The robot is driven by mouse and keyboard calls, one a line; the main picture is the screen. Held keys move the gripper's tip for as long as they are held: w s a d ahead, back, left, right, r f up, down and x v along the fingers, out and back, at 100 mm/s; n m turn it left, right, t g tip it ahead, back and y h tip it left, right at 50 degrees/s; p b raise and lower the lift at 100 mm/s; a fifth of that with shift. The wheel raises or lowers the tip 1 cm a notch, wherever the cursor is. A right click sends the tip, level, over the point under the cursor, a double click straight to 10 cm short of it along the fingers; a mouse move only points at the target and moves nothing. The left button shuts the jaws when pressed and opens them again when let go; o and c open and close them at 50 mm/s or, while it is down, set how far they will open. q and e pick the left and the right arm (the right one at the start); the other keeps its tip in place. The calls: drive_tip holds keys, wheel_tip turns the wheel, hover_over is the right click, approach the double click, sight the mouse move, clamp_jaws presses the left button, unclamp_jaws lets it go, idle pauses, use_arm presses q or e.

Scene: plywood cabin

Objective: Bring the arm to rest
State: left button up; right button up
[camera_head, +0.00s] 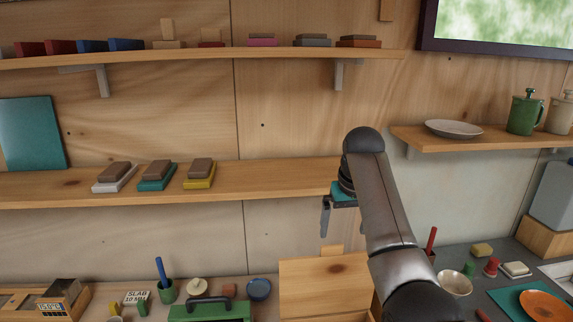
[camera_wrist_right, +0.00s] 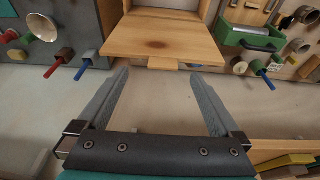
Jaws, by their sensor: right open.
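My right arm (camera_head: 388,215) rises from the bottom right of the head view and bends over at the top. Its gripper (camera_head: 325,230) hangs down in front of the middle shelf's right end, fingers pointing down. In the right wrist view the two fingers of this gripper (camera_wrist_right: 160,75) stand wide apart with nothing between them. A pale wooden box with a flat board (camera_wrist_right: 163,40) lies beyond the fingertips, apart from them. My left gripper is not in view.
The middle shelf (camera_head: 270,178) holds several stacked blocks at its left. A right shelf (camera_head: 480,143) bears a plate (camera_head: 453,129) and mugs. Below are a green toolbox (camera_head: 210,311), a blue bowl (camera_head: 258,289), a cream bowl (camera_head: 455,283) and an orange plate (camera_head: 545,306).

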drive_tip(key=s+d+f, duration=0.1)
drive_tip(key=s+f, duration=1.4)
drive_tip(key=f, duration=0.3)
drive_tip(key=s+a+f+n, duration=0.1)
drive_tip(key=s+a+n, duration=0.1)
drive_tip(key=s, duration=2)
wheel_tip(320, 180, down, 34)
drive_tip(key=s+r+g+b, duration=0.1)
drive_tip(key=s+b, duration=0.1)
drive_tip(key=b, duration=0.9)
drive_tip(key=s+d+f+b, duration=0.1)
drive_tip(key=s+f+b, duration=0.4)
drive_tip(key=f, duration=0.7)
drive_tip(key=s+d+f+g+b, duration=0.1)
drive_tip(key=s+f+b, duration=0.4)
drive_tip(key=s+f, duration=0.5)
wheel_tip(320, 180, down, 2)
drive_tip(key=shift+s+d, duration=0.15)
drive_tip(key=shift+d, duration=0.15)
